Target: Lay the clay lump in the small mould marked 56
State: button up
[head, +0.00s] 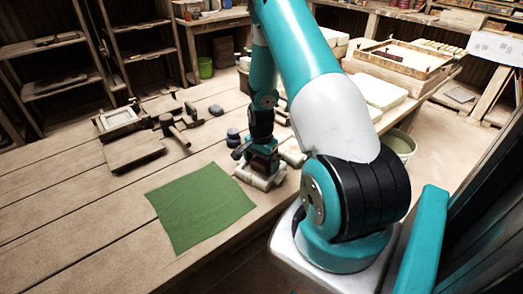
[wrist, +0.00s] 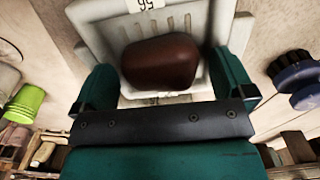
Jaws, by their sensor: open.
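The brown clay lump (wrist: 160,62) lies in a pale mould (wrist: 88,32) with a slotted floor; the mould's label, upside down in the wrist view, reads 56 (wrist: 147,4). My gripper (wrist: 166,85) is open, with one teal finger on each side of the lump. A gap shows on the left of the lump; on the right I cannot tell whether the finger touches it. In the head view my gripper (head: 262,160) is low over the bench's right part, beside pale objects, and the lump is hidden there.
A green cloth (head: 200,207) lies flat on the bench, left of my gripper. A mallet (head: 175,130), a wooden board (head: 133,152) and a framed tray (head: 120,120) lie farther left. Small dark blue round pieces (wrist: 293,75) stand close by. The bench's front left is clear.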

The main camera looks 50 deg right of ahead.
aim_at(261, 166)
notch_tip(261, 166, up, 17)
jog(key=shift+r, duration=0.15)
jog(key=a+r+n+y, duration=0.1)
jog(key=a+r+n, duration=0.25)
jog(key=a, duration=0.45)
jog(key=s+a+r+n+t, duration=0.1)
jog(key=a+r+n, duration=0.3)
jog(key=a, duration=0.5)
jog(key=a+r+n+y, duration=0.1)
jog(key=a+r+n, duration=0.2)
jog(key=a+n, duration=0.4)
jog(key=s+a+r+n+g+y, duration=0.1)
jog(key=s+a+r+n+y, duration=0.1)
jog(key=s+a+n, duration=0.8)
jog(key=s+a+r, duration=0.1)
jog(key=s+a, duration=0.3)
jog(key=shift+a+r, duration=0.15)
jog(key=shift+r, duration=0.25)
